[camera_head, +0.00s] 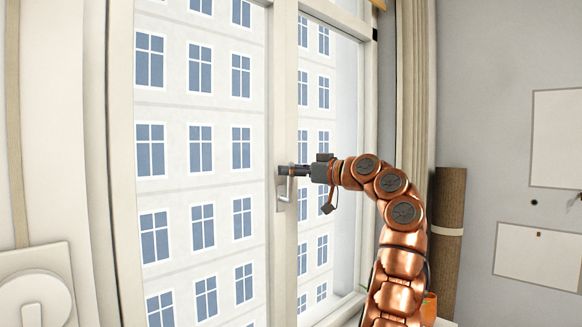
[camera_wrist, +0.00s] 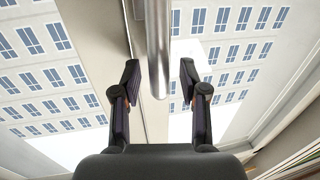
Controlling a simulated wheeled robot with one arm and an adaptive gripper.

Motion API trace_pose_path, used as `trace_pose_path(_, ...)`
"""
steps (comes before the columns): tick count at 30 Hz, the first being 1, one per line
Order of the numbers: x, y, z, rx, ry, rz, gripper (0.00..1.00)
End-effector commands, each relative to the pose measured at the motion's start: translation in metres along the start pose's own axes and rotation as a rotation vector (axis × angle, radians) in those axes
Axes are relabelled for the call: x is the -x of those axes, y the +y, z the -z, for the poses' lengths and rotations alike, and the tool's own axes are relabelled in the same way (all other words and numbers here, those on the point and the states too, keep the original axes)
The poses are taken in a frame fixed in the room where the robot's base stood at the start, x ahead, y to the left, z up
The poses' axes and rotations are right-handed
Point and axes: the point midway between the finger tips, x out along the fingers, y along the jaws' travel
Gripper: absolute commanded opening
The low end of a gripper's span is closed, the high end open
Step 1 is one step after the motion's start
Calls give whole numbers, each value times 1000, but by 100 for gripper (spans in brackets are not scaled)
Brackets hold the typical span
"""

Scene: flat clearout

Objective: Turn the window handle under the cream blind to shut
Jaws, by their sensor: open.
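The window handle (camera_head: 290,189) is a grey metal lever on the middle upright of the white window frame (camera_head: 284,90). A gap shows on each side of the bar. I cannot make out a cream blind above the window.
Cream curtain folds (camera_head: 415,85) hang right of the window. A brown roll (camera_head: 447,205) with a pale band stands by the wall, and an orange pot (camera_head: 429,308) sits low beside my arm. White sheets (camera_head: 556,138) are on the right wall.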

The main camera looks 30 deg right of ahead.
Motion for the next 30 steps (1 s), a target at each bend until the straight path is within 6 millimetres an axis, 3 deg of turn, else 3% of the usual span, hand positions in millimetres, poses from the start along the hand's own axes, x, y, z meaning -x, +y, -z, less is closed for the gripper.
trace_pose_path(8,-3,0,-1,0,0,0,43)
trace_pose_path(21,-3,0,-1,0,-1,0,0)
trace_pose_path(30,-3,0,-1,0,-1,0,0)
